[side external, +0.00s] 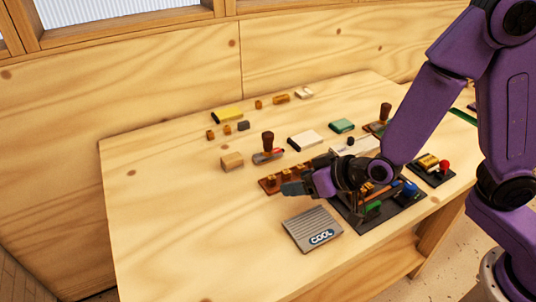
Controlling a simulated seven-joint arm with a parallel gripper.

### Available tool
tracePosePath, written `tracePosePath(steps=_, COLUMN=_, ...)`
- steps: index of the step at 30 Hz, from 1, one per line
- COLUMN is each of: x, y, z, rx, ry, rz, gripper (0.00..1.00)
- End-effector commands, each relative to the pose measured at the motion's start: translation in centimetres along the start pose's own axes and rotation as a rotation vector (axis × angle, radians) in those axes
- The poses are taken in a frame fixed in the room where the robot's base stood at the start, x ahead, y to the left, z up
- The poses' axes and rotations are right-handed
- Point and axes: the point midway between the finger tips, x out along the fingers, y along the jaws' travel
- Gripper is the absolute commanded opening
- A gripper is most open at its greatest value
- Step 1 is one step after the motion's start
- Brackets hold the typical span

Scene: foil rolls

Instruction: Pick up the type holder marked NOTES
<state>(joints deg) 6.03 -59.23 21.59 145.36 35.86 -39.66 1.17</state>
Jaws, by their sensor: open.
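My gripper (293,188) is open and hangs low near the middle of the table. Its fingertips are over or just beside the right part of a reddish-brown rack (268,185) that carries several small tan pieces. A tool with a dark brown upright handle (268,139) stands behind the rack, on a grey and red base. A second similar brown handle (385,111) stands farther right, with my arm partly in front of its base. Either may be a type holder, but no NOTES marking is legible. The gap between the fingers is too small to make out.
A grey ridged pad marked COOL (312,230) lies at the front. A black tray (401,205) with tools sits under my wrist. Wooden blocks (232,161), a white pad (304,140) and a yellow pad (227,115) lie behind. The table's left side is clear.

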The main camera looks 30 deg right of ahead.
Motion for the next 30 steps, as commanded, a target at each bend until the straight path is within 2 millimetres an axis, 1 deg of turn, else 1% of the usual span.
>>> tracePosePath(steps=1, x=0.9, y=0.7, z=-0.4, rx=0.013, ry=0.05, rz=0.05, gripper=0.64)
tracePosePath(steps=3, x=1.6, y=1.7, z=-1.3, rx=0.027, ry=0.135, rz=0.117, gripper=0.64)
tracePosePath(steps=6, x=2.1, y=3.2, z=-2.4, rx=0.033, ry=0.245, rz=0.206, gripper=0.64)
tracePosePath(steps=9, x=2.1, y=4.3, z=-3.2, rx=0.028, ry=0.33, rz=0.276, gripper=0.64)
tracePosePath(steps=14, x=1.8, y=5.1, z=-3.9, rx=0.016, ry=0.402, rz=0.332, gripper=0.64)
tracePosePath(steps=17, x=2.3, y=5.5, z=-4.3, rx=0.015, ry=0.415, rz=0.342, gripper=0.64)
tracePosePath(steps=20, x=3.6, y=6.0, z=-4.9, rx=0.018, ry=0.416, rz=0.344, gripper=0.64)
tracePosePath(steps=30, x=8.9, y=7.9, z=-7.3, rx=0.017, ry=0.415, rz=0.34, gripper=0.64)
